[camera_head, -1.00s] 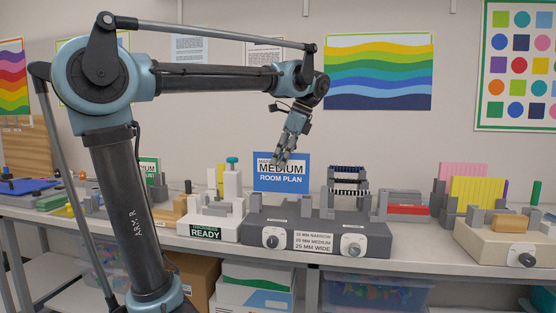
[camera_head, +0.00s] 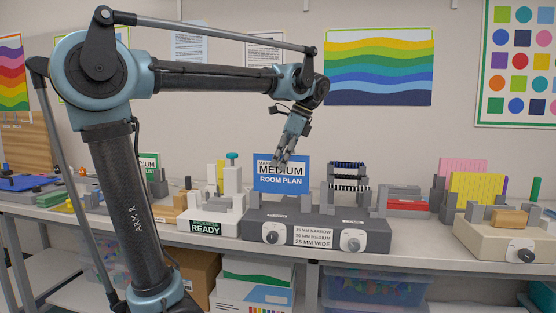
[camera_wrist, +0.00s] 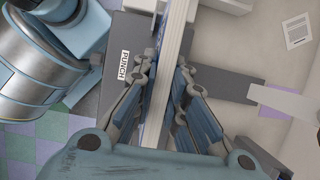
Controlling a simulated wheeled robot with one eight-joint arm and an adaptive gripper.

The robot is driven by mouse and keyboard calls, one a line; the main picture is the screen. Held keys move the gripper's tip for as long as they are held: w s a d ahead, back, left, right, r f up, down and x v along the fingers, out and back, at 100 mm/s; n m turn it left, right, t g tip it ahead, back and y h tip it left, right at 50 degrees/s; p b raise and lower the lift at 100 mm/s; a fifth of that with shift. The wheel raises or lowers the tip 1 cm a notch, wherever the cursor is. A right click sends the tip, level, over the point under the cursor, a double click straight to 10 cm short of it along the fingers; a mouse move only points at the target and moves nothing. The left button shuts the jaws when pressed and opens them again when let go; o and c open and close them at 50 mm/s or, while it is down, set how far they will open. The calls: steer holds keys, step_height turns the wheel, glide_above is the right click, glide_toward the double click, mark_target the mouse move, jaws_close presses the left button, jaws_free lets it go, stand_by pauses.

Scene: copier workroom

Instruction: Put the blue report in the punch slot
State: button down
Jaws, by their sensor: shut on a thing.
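The blue report (camera_head: 281,180), printed "MEDIUM ROOM PLAN", stands upright above the left part of the grey machine (camera_head: 318,236) in the head view. My gripper (camera_head: 283,162) points down and is shut on the report's upper edge. In the wrist view the report (camera_wrist: 170,75) is a thin, pale, edge-on strip between my fingers (camera_wrist: 166,85). A "PUNCH" label (camera_wrist: 124,65) lies on the grey top just left of it. The slot is hidden, and I cannot tell whether the report's lower edge is in it.
A white unit marked "READY" (camera_head: 205,228) with upright posts stands close on the left. A black comb binding (camera_head: 347,178) stands on the machine's right part. A beige machine (camera_head: 510,240) is further right. Open air lies above the bench.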

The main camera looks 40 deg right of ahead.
mark_target(281, 175)
steer(key=shift+f, duration=2.5)
steer(key=c, duration=1.5)
jaws_free()
steer(key=shift+c, duration=0.2)
steer(key=v, duration=1.2)
